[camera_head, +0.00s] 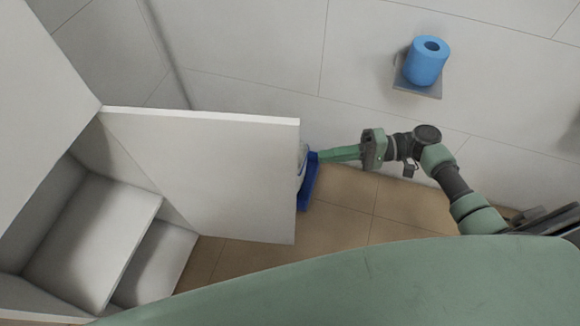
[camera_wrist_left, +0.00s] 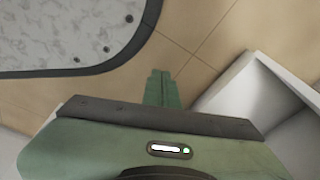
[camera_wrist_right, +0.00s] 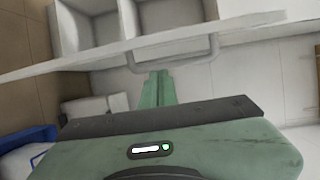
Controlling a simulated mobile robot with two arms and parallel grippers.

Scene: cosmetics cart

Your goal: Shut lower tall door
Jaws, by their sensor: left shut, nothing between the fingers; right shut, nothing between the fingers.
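The tall door (camera_head: 205,175) is a plain white panel. It stands open, swung out from the white cabinet at the left of the head view. In the right wrist view the door (camera_wrist_right: 90,57) is seen nearly edge-on, with a pale bar handle (camera_wrist_right: 211,48) on its outer face. My right gripper (camera_head: 318,157) is shut and empty beside the door's free edge. In the right wrist view its fingertips point toward the handle; whether they touch is unclear. My left gripper (camera_wrist_left: 162,75) is shut and empty, outside the head view, with white cabinet parts (camera_wrist_left: 250,95) to its right.
Cabinet shelves (camera_head: 90,240) show behind the door. A blue-rimmed object (camera_head: 308,185) is on the floor by the door's free edge. A blue roll (camera_head: 426,64) sits on a wall holder.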

